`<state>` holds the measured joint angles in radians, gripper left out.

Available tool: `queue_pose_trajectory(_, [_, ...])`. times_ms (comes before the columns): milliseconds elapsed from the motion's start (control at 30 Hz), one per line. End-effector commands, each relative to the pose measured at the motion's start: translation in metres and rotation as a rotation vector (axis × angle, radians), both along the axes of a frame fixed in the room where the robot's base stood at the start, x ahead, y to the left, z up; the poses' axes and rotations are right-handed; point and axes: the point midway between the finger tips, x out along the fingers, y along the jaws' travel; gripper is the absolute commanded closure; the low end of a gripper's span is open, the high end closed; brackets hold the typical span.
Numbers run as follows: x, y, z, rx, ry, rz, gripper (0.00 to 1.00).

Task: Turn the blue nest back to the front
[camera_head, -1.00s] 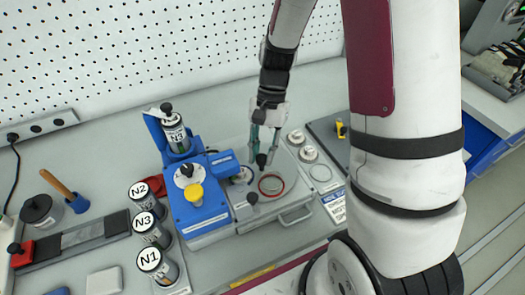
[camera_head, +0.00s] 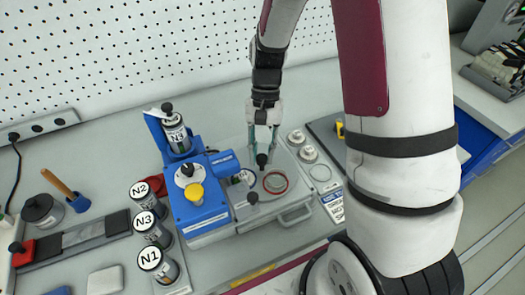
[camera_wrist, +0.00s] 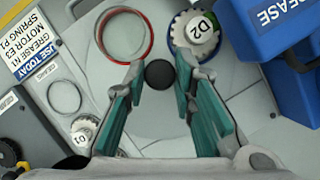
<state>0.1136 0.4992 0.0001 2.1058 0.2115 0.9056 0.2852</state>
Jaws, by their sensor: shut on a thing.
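The blue nest (camera_wrist: 174,37) is a blue-rimmed ring holding a toothed disc marked D2 (camera_wrist: 196,34). It sits on a pale round turntable (camera_wrist: 150,117), towards the blue machine; the disc shows in the head view (camera_head: 246,177). The red nest (camera_wrist: 149,44) is an empty red-rimmed ring on the same turntable; it also shows in the head view (camera_head: 266,190), nearer the front. My gripper (camera_wrist: 160,73) is shut on the black knob (camera_wrist: 160,75) at the turntable's middle. In the head view, my gripper (camera_head: 263,155) points down at the knob, which it partly hides.
The blue machine (camera_head: 200,212) stands close on the left, bearing an N3 canister (camera_head: 175,134). Canisters N2, N3 and N1 (camera_head: 152,259) stand further left. Small discs (camera_head: 308,153) and a thin ring (camera_head: 320,173) lie on the right. A pegboard wall rises behind.

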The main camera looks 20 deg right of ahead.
Motion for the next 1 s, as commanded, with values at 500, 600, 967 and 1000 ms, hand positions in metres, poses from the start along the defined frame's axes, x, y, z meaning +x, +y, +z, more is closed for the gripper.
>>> queue_pose_trajectory(500, [0.0014,0.0016,0.0008,0.000,-0.002,0.259,1.00])
queue_pose_trajectory(600, [0.0013,0.0018,0.0007,0.001,-0.003,0.310,1.00])
queue_pose_trajectory(967, [0.0015,0.0028,0.0008,0.000,-0.002,0.488,1.00])
queue_pose_trajectory(1000, [0.0016,0.0027,0.0008,-0.001,-0.002,0.510,1.00])
